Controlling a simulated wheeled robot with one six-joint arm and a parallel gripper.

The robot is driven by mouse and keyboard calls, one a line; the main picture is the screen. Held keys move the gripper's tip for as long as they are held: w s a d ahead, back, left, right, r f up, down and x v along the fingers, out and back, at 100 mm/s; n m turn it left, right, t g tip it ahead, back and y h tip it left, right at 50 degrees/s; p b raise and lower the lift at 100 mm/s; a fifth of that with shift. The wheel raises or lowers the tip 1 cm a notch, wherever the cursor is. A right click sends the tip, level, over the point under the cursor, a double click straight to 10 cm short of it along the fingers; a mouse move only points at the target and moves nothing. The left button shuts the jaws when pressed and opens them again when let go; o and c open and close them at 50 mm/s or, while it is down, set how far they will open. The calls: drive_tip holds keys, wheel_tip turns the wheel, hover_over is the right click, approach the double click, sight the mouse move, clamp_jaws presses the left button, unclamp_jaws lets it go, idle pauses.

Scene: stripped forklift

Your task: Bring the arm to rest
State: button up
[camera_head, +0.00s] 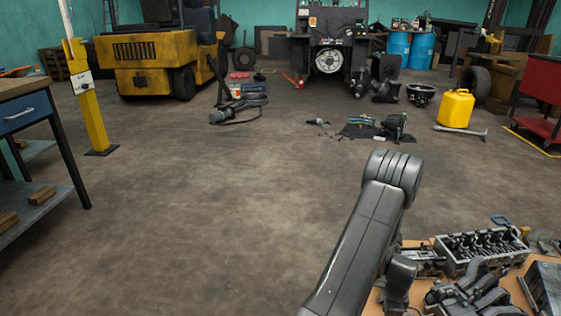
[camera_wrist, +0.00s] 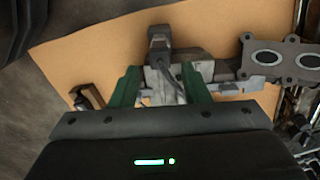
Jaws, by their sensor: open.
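My arm (camera_head: 360,235) rises from the bottom of the head view and bends at its top over the right side. My gripper (camera_wrist: 161,88) shows in the wrist view with two green fingers spread apart, so it is open. A grey metal part with a dark cable (camera_wrist: 165,75) shows between and beyond the fingers. I cannot tell how far it is from them.
Below the arm, a tan surface (camera_wrist: 75,50) carries engine parts, including an engine block (camera_head: 480,250) and a flat part with two round holes (camera_wrist: 275,60). A workbench (camera_head: 25,88) stands at left, a yellow forklift (camera_head: 150,65) behind. The middle floor (camera_head: 200,200) is clear.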

wheel_tip(320, 180, down, 5)
drive_tip(key=shift+r+b, duration=0.1)
drive_tip(key=shift+b, duration=0.55)
